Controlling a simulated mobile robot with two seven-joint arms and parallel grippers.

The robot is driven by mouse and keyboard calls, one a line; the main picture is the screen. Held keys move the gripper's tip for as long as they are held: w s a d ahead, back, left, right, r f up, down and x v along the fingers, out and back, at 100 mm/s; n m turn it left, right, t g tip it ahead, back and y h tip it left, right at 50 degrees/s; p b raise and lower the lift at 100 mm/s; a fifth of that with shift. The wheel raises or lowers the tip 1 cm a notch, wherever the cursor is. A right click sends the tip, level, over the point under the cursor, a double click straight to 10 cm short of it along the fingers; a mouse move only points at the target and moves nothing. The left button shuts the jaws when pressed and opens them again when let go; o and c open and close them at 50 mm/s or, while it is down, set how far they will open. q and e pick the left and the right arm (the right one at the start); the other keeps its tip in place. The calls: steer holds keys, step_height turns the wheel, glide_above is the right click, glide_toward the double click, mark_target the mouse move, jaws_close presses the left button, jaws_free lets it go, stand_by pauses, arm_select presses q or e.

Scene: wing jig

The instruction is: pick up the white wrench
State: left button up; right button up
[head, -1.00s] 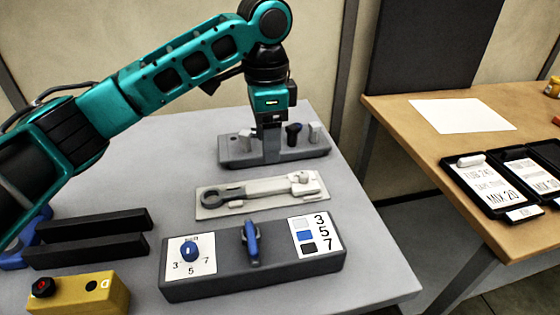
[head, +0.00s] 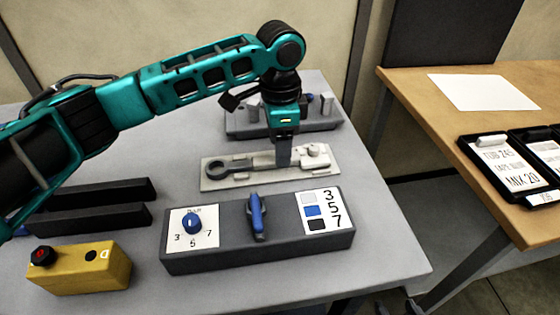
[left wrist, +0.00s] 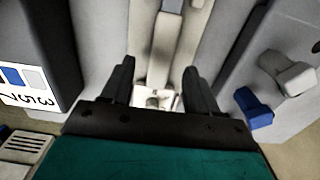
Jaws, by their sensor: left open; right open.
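A wrench (head: 238,164) lies flat on a pale tray (head: 215,185) in the middle of the table. Its ring end at the left looks dark grey and its shaft paler; its right part is partly hidden by my left gripper. My left gripper (head: 284,161) points down over the right half of the tray, with its tips close to the tray. In the left wrist view, my left gripper (left wrist: 159,72) is open, its fingers on either side of the pale strip on the tray. I cannot tell whether they touch anything. My right gripper is out of view.
A grey rack (head: 238,131) with blue and pale knobs stands behind the tray. In front is a dark box (head: 200,262) with a dial, blue handle and number card. A yellow button box (head: 80,275) and black bars (head: 85,225) are at left. A wooden table (head: 425,95) is at right.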

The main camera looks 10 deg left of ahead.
arm_select(q)
step_height(320, 180, down, 2)
steer(key=shift+f, duration=0.25)
jaws_close()
stand_by(0.5)
steer(key=shift+r, duration=0.1)
